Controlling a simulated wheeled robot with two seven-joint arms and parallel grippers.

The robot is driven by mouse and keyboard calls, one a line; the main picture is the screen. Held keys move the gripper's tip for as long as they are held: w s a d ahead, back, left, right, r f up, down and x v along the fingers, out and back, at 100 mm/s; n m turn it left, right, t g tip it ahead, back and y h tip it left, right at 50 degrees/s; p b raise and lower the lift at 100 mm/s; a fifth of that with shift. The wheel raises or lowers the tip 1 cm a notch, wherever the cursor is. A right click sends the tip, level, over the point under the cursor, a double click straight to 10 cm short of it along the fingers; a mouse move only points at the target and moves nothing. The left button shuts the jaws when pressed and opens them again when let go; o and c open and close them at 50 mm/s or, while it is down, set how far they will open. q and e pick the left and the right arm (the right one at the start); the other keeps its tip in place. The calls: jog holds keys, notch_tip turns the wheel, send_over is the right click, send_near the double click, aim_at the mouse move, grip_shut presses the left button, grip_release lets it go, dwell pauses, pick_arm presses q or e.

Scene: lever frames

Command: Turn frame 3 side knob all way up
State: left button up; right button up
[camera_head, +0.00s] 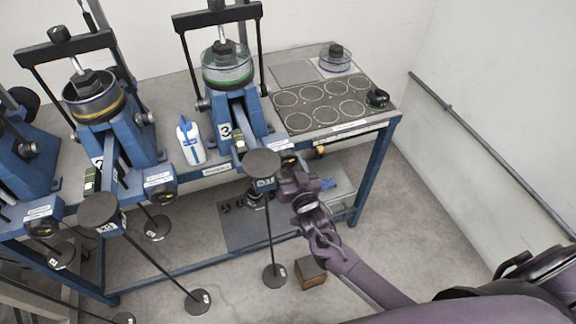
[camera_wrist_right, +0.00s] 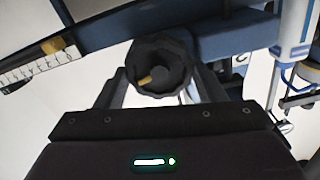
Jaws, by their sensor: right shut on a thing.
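Frame 3 (camera_head: 232,112) is a blue lever frame with a "3" plate, standing near the middle of the bench. Its side knob (camera_wrist_right: 158,66) is black and ridged, with a short yellow mark that lies left of and below its centre in the wrist view. My right gripper (camera_head: 288,167) is at the front of frame 3, by the bench edge, and covers most of the knob in the head view. In the wrist view its fingers (camera_wrist_right: 160,84) are on both sides of the knob, shut on it. My left gripper is not in view.
Frame 3's long lever ends in a round black pad (camera_head: 262,163), close left of my gripper. A white-and-blue bottle (camera_head: 190,141) stands left of frame 3. A panel with ringed spots (camera_head: 318,103) lies at right. A scale with a yellow marker (camera_wrist_right: 52,46) shows in the wrist view.

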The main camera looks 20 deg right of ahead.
jog(key=o, duration=1)
jog(key=shift+s, duration=0.1)
jog(key=s+b, duration=0.1)
jog(key=s, duration=0.6)
jog(key=shift+s+d, duration=0.15)
jog(key=shift+s, duration=0.2)
jog(key=shift+f, duration=0.15)
